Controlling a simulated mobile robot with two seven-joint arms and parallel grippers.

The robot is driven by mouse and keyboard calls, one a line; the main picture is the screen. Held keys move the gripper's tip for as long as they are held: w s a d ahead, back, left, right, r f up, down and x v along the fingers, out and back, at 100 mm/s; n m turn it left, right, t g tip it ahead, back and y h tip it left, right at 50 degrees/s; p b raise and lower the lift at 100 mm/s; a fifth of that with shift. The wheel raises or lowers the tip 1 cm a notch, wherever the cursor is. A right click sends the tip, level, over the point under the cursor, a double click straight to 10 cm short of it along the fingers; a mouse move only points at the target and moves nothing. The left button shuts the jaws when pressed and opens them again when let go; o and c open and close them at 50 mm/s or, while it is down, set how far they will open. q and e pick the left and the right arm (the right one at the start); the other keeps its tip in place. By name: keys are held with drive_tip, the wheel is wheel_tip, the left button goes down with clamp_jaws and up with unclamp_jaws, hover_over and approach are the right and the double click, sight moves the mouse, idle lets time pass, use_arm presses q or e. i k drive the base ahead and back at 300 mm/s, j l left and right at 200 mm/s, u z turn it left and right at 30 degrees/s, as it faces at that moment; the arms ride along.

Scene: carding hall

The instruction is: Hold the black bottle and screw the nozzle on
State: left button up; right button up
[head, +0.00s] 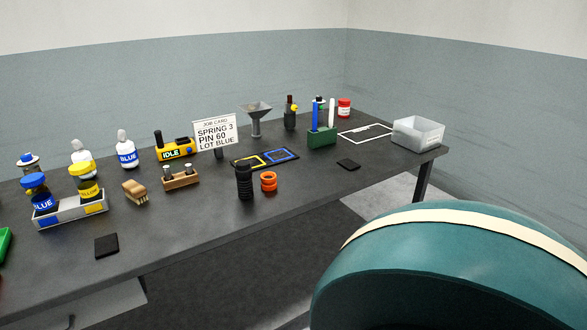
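Neither of my grippers is in view. A dark, nearly black bottle (289,118) with a narrow brownish neck stands upright toward the back of the grey table. A small yellow piece (294,108) shows at its right side; I cannot tell whether it is attached or is a nozzle. A black ribbed upright piece (245,183) stands near the table's front edge, and I cannot tell whether it is a bottle. No loose nozzle can be made out for certain.
The table (190,218) holds orange rings (268,182), a job card (215,133), a funnel (256,112), a green pen holder (322,136), a clear bin (418,134) and a tray of blue and yellow bottles (70,214). A large teal rounded body (450,270) stands at front right.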

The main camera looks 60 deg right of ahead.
sight(243, 171)
drive_tip(key=z, duration=1.45)
